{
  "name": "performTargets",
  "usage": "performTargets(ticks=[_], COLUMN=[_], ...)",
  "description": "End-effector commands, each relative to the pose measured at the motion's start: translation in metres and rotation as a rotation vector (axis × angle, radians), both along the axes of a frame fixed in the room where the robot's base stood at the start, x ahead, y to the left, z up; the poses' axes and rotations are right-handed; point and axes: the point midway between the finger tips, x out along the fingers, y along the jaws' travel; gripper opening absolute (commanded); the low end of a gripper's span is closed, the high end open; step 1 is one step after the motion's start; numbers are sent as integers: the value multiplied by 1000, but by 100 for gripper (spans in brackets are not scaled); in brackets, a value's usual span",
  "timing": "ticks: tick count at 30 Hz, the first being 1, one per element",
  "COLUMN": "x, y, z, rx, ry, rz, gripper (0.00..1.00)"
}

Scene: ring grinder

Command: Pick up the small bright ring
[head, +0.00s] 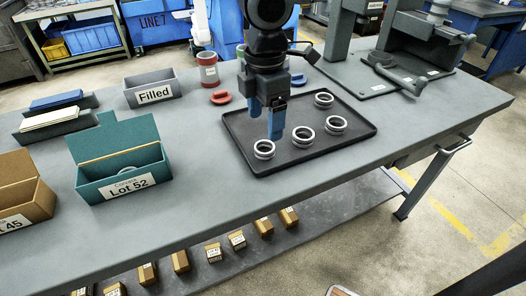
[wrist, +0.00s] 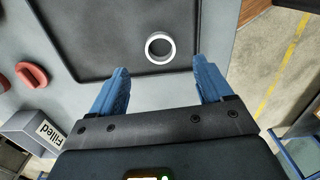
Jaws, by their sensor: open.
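Several pale metal rings lie on a dark tray (head: 240,152): a front-left ring (head: 264,149), a middle ring (head: 303,135), a right ring (head: 336,124) and a back ring (head: 324,99). They look alike, and I cannot tell surely which is the small bright one. My gripper (head: 275,136) hangs over the left part of the tray, behind the front-left ring. In the wrist view my gripper (wrist: 160,66) is open and empty, its blue fingers apart. One bright ring (wrist: 159,47) shows just beyond the fingertips, near the tray's edge, apart from both fingers.
A grey bin labelled "Filled" (head: 151,90), a teal "Lot 52" box (head: 122,167) and a brown box (head: 22,190) stand to the left. A red cup (head: 208,72) and a red piece (head: 221,97) sit behind the tray. A dark machine (head: 405,65) stands at back right.

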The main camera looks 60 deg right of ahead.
Motion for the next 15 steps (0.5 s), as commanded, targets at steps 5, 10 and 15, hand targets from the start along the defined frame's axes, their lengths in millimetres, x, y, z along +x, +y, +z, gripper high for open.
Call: performTargets(ticks=[5, 10, 15], x=[0, -1, -1], y=[1, 0, 0], z=[-19, -41, -63], rx=[1, 1, 3], ry=[-1, -1, -3], rz=[2, 3, 3], gripper=[79, 79, 79])
